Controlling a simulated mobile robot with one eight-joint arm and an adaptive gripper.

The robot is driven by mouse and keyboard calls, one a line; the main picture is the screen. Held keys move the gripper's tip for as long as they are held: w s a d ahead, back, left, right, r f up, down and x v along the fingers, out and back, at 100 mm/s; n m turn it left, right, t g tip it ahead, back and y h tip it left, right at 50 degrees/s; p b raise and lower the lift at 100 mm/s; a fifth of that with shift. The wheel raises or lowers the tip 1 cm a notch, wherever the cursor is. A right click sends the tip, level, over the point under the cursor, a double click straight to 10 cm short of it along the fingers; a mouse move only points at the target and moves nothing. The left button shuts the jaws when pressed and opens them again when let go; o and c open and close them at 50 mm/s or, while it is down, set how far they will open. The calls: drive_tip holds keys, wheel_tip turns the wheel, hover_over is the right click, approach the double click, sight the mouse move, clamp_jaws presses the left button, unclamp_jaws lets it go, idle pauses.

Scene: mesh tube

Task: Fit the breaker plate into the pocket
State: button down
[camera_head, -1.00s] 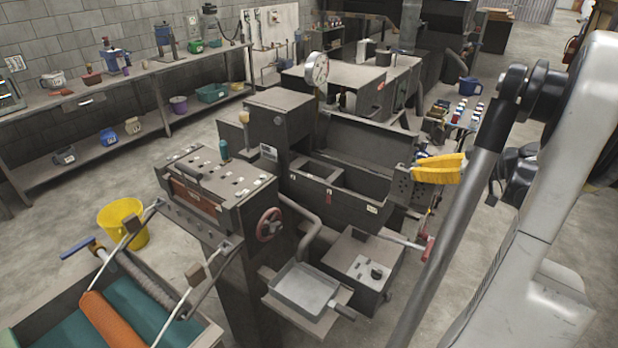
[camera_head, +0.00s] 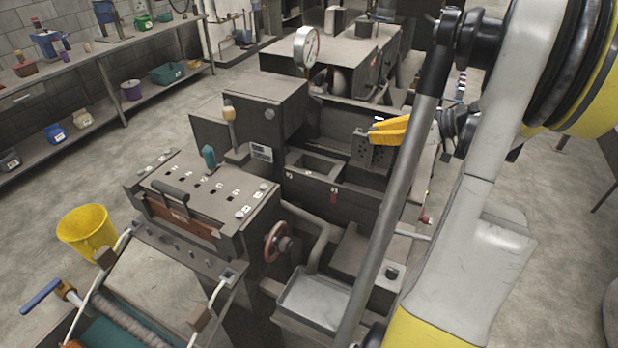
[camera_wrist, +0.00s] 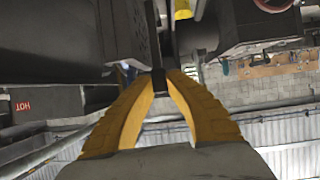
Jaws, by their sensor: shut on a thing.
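My gripper (camera_head: 392,131), with yellow fingers, is shut on the breaker plate (camera_head: 372,150), a dark grey block with small holes. It holds the plate upright above the right end of the open machine trough (camera_head: 310,193). In the wrist view the finger tips (camera_wrist: 160,84) meet on a dark, narrow edge of the plate. The trough has a square-edged open compartment (camera_head: 315,166) to the left of the plate. I cannot tell which recess is the pocket; the trough's right part is partly hidden by the plate and my arm.
A dial gauge (camera_head: 306,46) stands behind the trough. A tall housing block (camera_head: 265,120) is at its left. In front are a red handwheel (camera_head: 277,242) and a metal tray (camera_head: 315,298). A yellow bucket (camera_head: 87,232) stands on the floor at left.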

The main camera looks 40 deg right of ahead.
sight(372, 151)
drive_tip(key=f, duration=0.1)
drive_tip(key=f+b, duration=0.1)
drive_tip(key=f, duration=0.1)
drive_tip(key=f+b, duration=0.1)
drive_tip(key=shift+s+f, duration=0.25)
drive_tip(key=shift+f, duration=0.35)
drive_tip(key=shift+w+f+b, duration=0.2)
drive_tip(key=shift+w+b, duration=0.05)
drive_tip(key=shift+b, duration=0.1)
drive_tip(key=w+a+b, duration=0.1)
drive_tip(key=w+a, duration=0.2)
drive_tip(key=w, duration=0.5)
drive_tip(key=w+a, duration=0.3)
drive_tip(key=w, duration=0.5)
wheel_tip(372, 151, down, 7)
drive_tip(key=b, duration=0.2)
drive_tip(key=shift+w, duration=0.2)
drive_tip(key=c, duration=1.5)
unclamp_jaws()
